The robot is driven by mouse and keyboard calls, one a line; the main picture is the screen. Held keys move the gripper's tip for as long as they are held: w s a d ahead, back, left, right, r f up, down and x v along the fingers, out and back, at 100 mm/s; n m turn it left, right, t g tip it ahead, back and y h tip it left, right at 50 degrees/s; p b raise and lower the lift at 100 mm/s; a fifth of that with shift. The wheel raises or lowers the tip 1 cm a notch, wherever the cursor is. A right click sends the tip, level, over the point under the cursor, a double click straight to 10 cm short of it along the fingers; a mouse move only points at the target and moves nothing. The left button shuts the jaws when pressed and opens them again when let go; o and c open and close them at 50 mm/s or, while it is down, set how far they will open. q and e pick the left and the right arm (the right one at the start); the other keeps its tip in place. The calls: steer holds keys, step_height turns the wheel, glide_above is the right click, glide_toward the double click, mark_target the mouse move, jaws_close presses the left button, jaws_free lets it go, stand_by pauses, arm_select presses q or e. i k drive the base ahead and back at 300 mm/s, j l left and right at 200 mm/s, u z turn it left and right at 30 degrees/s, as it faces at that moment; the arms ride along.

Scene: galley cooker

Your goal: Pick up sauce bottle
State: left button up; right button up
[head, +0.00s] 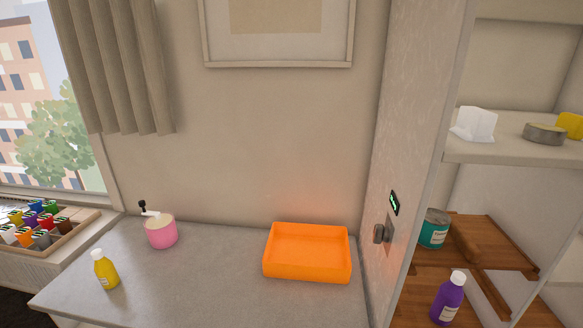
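A yellow bottle (107,275) with a white cap and a pale label stands on the grey counter (200,290), near its left edge. A purple bottle (446,303) with a white cap and a pale label stands on the lower wooden shelf at the right. I cannot tell from the picture which of the two is the sauce bottle. Neither of my grippers shows in the head view, and nothing is touching either bottle.
An orange tray (307,275) and a pink pot (161,233) stand on the counter. A partition (405,150) separates the counter from the shelves. A teal can (433,229) stands behind the purple bottle. The counter's middle front is clear.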

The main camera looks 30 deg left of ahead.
mark_target(104, 271)
steer(key=u, duration=2.3)
steer(key=z, duration=0.75)
steer(key=i+j+z, duration=0.15)
steer(key=j+z, duration=1.6)
steer(key=j, duration=0.15)
steer(key=k+l, duration=0.05)
